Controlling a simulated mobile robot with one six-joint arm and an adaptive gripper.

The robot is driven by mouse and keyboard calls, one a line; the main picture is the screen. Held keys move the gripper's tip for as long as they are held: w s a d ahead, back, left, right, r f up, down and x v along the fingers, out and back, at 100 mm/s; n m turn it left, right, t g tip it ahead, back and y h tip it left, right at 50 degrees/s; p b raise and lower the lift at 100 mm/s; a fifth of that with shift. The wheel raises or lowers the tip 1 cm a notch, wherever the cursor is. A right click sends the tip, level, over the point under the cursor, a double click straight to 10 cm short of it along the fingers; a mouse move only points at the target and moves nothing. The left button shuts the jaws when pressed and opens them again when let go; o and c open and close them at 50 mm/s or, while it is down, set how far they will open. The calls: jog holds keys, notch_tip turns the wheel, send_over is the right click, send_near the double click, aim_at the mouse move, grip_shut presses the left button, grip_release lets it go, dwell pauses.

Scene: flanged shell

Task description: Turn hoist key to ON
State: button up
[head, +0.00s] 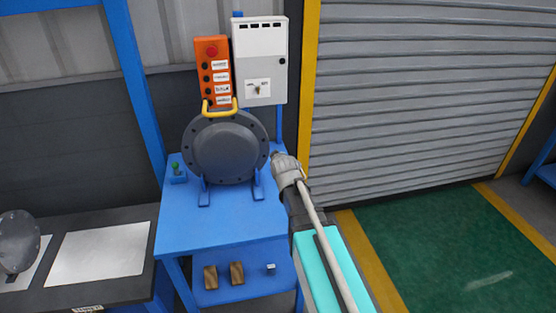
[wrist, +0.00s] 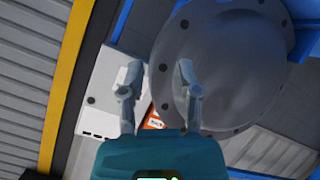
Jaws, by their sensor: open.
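The hoist key (head: 257,90) sits on a small white label plate on the front of the white control box (head: 260,40). Its marks are too small to read with certainty. The box also shows in the wrist view (wrist: 97,108), upside down, where I cannot make out the key. My gripper (wrist: 159,72) is open and empty, its two fingers apart in front of the flanged shell and the box edge. In the head view my gripper (head: 277,155) is below the box, by the right edge of the shell; its fingers are hard to make out there.
The grey flanged shell (head: 225,148) stands on the blue table (head: 220,226). An orange button pendant (head: 213,62) hangs left of the box, above a yellow handle (head: 219,111). A small green-topped item (head: 176,169) is at the table's left. Open green floor (head: 440,250) lies right.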

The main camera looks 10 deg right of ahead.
jog(key=s+f+m+g, duration=0.2)
jog(key=s+f+g, duration=0.3)
jog(key=s, duration=0.7)
jog(key=s+a+f+m+g+y, duration=0.1)
jog(key=s+f+m+g, duration=0.2)
jog(key=s, duration=1)
notch_tip(320, 180, down, 2)
jog(key=g, duration=0.4)
jog(key=shift+s+a+m+g, duration=0.15)
jog(key=shift+s+m+g, duration=0.1)
jog(key=shift+m+g, duration=0.05)
jog(key=shift+f, duration=0.1)
